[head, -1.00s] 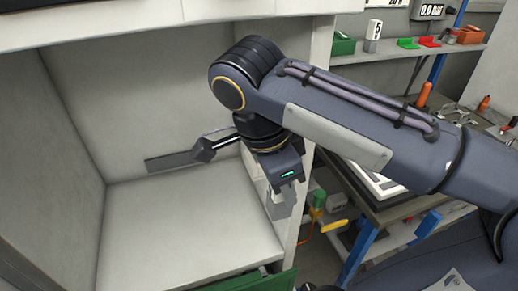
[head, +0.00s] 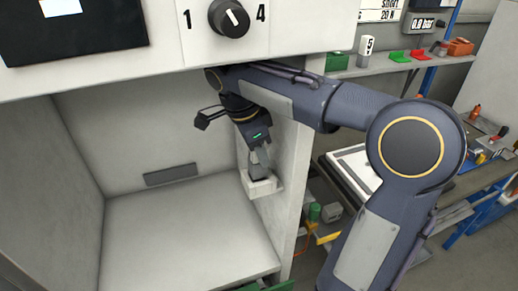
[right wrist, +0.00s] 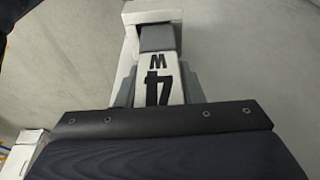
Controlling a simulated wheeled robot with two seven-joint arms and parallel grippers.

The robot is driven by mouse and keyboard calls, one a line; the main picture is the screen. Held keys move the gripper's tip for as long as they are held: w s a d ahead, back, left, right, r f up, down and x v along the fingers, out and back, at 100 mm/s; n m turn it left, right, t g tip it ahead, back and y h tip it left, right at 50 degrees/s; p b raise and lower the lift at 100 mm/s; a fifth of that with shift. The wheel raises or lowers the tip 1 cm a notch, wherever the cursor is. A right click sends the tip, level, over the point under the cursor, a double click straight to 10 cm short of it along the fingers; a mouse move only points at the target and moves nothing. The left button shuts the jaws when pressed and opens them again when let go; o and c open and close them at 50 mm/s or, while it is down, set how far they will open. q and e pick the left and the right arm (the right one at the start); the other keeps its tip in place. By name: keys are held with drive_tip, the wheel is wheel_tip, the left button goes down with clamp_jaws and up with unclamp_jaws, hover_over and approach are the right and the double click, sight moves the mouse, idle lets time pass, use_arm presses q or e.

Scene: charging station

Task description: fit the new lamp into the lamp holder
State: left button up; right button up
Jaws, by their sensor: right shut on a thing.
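My right gripper (head: 258,160) is inside the open bay, beside its right wall, pointing down. The lamp holder (head: 262,187), a pale block on the bay's right wall, is directly below the gripper. In the right wrist view the holder (right wrist: 150,14) lies just beyond the lamp's grey end. The two look lined up and very close; I cannot tell whether the lamp is seated. My left gripper is not in view.
A panel with a rotary knob (head: 229,18) overhangs the bay close above my right arm. The bay floor (head: 185,235) is clear. A grey plate (head: 171,174) is on the back wall. A shelf (head: 400,62) and a workbench stand at the right.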

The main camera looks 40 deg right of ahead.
drive_tip(key=shift+s+a+f, duration=0.15)
drive_tip(key=shift+s+f, duration=0.2)
drive_tip(key=shift+f, duration=0.05)
drive_tip(key=shift+c, duration=0.5)
drive_tip(key=shift+w+f, duration=0.2)
drive_tip(key=shift+s+f+b, duration=0.1)
drive_tip(key=shift+f+b, duration=0.05)
drive_tip(key=shift+b, duration=0.15)
drive_tip(key=shift+f, duration=0.15)
drive_tip(key=shift+f, duration=0.1)
drive_tip(key=o, duration=1.2)
